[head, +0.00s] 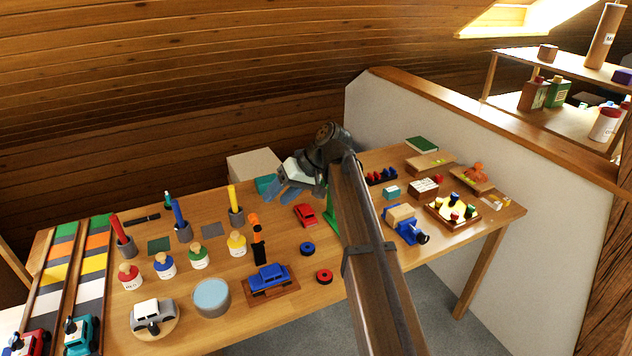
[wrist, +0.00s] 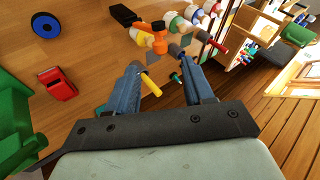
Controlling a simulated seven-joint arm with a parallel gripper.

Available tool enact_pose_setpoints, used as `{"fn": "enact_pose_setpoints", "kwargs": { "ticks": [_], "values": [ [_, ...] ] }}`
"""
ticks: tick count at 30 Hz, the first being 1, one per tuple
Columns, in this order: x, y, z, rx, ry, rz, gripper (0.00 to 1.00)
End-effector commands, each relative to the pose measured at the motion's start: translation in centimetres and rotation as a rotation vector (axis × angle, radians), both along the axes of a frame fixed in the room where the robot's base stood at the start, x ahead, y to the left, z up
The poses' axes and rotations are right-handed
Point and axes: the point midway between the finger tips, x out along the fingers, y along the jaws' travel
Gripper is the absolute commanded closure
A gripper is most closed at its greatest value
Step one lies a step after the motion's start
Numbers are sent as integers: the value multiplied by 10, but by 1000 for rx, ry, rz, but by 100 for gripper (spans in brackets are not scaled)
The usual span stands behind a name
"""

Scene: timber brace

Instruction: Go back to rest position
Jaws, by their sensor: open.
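My gripper (head: 282,192) is raised above the back middle of the wooden table (head: 345,285), reaching toward the left in the head view. In the wrist view my gripper (wrist: 168,80) shows two blue-grey fingers spread apart with nothing between them. A yellow stick (head: 234,198) stands in a grey cup left of the gripper. My arm hides part of the table's middle, including most of a green object (wrist: 22,120).
A white partition (head: 480,150) borders the right side. Blocks, trays and a blue-and-tan toy (head: 405,224) lie right of my arm.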

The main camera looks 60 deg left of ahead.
Motion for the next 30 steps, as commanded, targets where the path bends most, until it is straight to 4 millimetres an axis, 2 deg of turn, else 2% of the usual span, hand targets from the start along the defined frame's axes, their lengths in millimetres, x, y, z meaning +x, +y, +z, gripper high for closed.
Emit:
{"fn": "enact_pose_setpoints", "kwargs": {
  "ticks": [8,11,13,16,20,24,30],
  "values": [
    [3,-2,-4,-6,0,-7,48],
    [17,-11,-19,-34,5,-39,48],
    [32,-22,-37,-70,13,-80,48],
    [64,-43,-70,-128,19,-157,48],
    [119,-70,-109,-157,-17,-262,48],
    [177,-107,-152,-193,-56,-375,48],
    [246,-166,-207,-245,-106,-520,48]
  ]
}}
